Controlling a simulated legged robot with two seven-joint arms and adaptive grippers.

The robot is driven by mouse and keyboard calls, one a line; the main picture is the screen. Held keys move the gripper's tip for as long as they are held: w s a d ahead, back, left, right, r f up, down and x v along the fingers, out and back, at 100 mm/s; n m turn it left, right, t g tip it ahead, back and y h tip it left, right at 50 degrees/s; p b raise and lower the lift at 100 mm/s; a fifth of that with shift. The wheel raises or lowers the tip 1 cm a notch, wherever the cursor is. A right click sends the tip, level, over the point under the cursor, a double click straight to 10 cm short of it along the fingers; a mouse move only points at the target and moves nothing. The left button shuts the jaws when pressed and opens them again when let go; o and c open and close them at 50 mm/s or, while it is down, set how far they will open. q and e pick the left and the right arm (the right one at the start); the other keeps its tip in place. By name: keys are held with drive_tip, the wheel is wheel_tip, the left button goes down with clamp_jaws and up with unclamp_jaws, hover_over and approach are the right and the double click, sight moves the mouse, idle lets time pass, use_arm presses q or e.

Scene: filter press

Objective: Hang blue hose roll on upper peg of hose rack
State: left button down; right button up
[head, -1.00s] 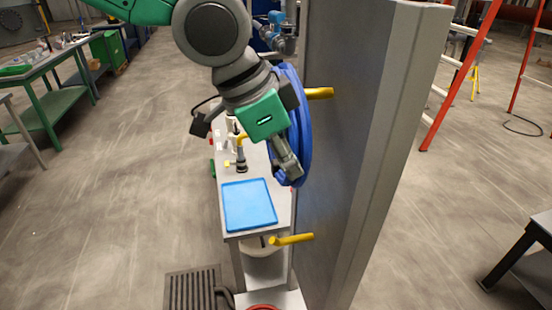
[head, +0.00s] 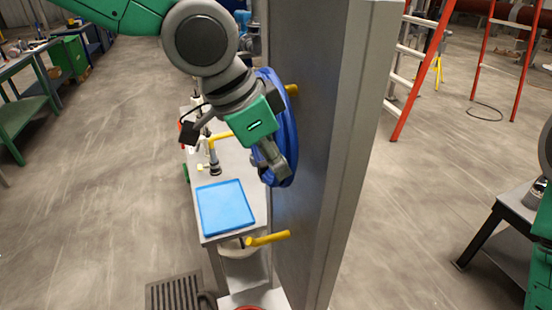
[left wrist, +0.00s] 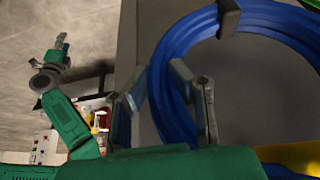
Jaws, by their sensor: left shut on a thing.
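The blue hose roll (head: 285,140) is an upright ring beside the left face of the grey panel (head: 310,120). My left gripper (head: 272,165) is shut on the roll's near side, and its fingers (left wrist: 170,95) straddle the hose in the left wrist view. The yellow upper peg (head: 291,89) shows only as a short piece between roll and panel; the roll hides the rest. A yellow piece also shows low right in the left wrist view, near the ring's opening; I cannot tell how far the peg passes through.
The yellow lower peg (head: 268,238) sticks out left from the panel, bare. A bench with a blue tray (head: 225,207) and a yellow-handled fitting (head: 214,160) stands left of the panel. A red ladder (head: 418,80) stands at right. Floor at left is open.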

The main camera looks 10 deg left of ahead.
use_arm(q)
drive_tip(key=shift+r, duration=0.1)
drive_tip(key=c, duration=1.4)
unclamp_jaws()
drive_tip(key=shift+o, duration=0.2)
